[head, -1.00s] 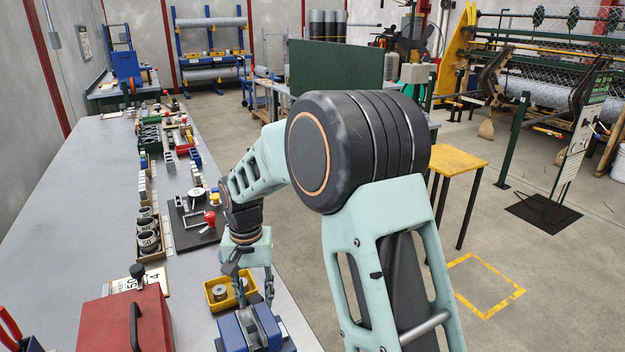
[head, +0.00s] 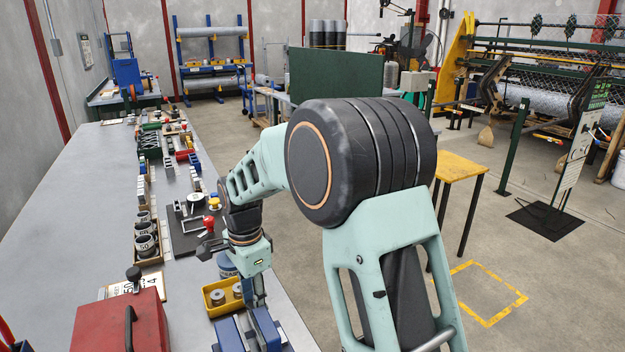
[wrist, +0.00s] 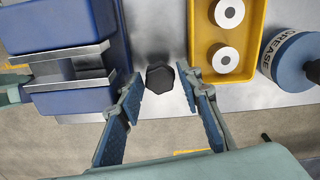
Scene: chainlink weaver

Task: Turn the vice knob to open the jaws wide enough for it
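The blue vice (head: 232,338) stands at the near edge of the bench, and the wrist view shows it at the left (wrist: 75,100) with pale metal jaws (wrist: 72,66) and a gap between them. A dark faceted knob (wrist: 160,80) is just right of the vice in the wrist view. My gripper (wrist: 159,83) is open, with one blue-padded finger on each side of the knob; I cannot tell whether they touch it. In the head view my gripper (head: 260,293) is just behind the vice, its fingers nearly edge-on, and the knob is hidden.
A yellow tray (wrist: 232,77) with two pale-topped cylinders sits beside the knob, near a blue grease can (wrist: 298,62). A red toolbox (head: 118,322) stands left of the vice. Several parts line the bench further back. The bench's left side (head: 75,215) is clear.

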